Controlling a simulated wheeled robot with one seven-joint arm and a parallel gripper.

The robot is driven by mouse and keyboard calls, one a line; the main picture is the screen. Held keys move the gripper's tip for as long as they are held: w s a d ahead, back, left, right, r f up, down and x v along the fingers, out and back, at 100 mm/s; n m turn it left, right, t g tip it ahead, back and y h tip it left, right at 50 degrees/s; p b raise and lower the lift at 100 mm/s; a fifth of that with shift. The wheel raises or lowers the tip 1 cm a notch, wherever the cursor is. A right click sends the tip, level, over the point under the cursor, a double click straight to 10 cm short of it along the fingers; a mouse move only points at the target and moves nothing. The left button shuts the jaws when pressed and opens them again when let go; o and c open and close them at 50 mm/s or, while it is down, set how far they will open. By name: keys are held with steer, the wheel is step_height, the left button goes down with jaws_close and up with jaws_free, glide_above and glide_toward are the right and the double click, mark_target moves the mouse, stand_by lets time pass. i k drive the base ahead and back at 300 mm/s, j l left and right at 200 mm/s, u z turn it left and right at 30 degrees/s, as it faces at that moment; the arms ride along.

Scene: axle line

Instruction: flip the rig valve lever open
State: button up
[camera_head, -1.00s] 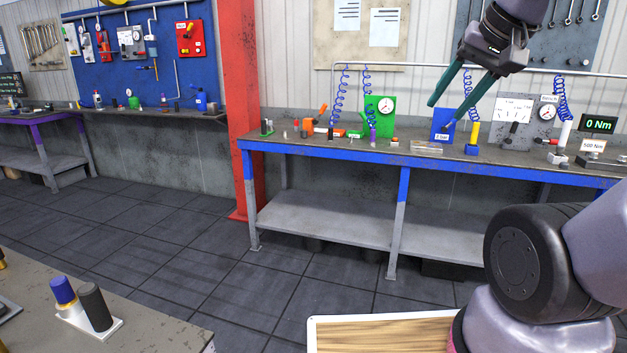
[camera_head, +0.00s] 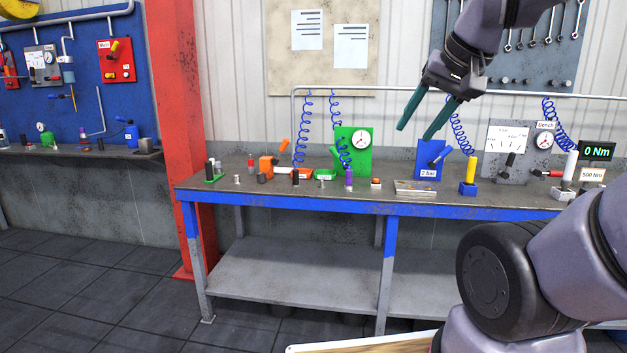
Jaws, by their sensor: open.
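My gripper (camera_head: 417,130) hangs at upper right with two long dark-green fingers spread apart and nothing between them. A green panel (camera_head: 355,150) with a round gauge and a green lever (camera_head: 335,151) stands to the left. A grey panel (camera_head: 507,148) marked "Bench" has a gauge and a dark lever (camera_head: 509,160). I cannot read which one is the rig valve.
The long workbench (camera_head: 280,194) carries several small parts, a metal tray (camera_head: 414,193) and a blue block with a yellow cylinder (camera_head: 469,174). A red pillar (camera_head: 176,120) stands at its left end. Floor (camera_head: 100,290) is clear at lower left.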

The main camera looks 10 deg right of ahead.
mark_target(332, 150)
steer(key=i+j, duration=0.2)
steer(key=i, duration=0.25)
steer(key=i+j, duration=0.25)
steer(key=i, duration=0.25)
steer(key=i+j, duration=0.2)
steer(key=i, duration=0.25)
steer(key=i+j, duration=0.2)
steer(key=i, duration=0.3)
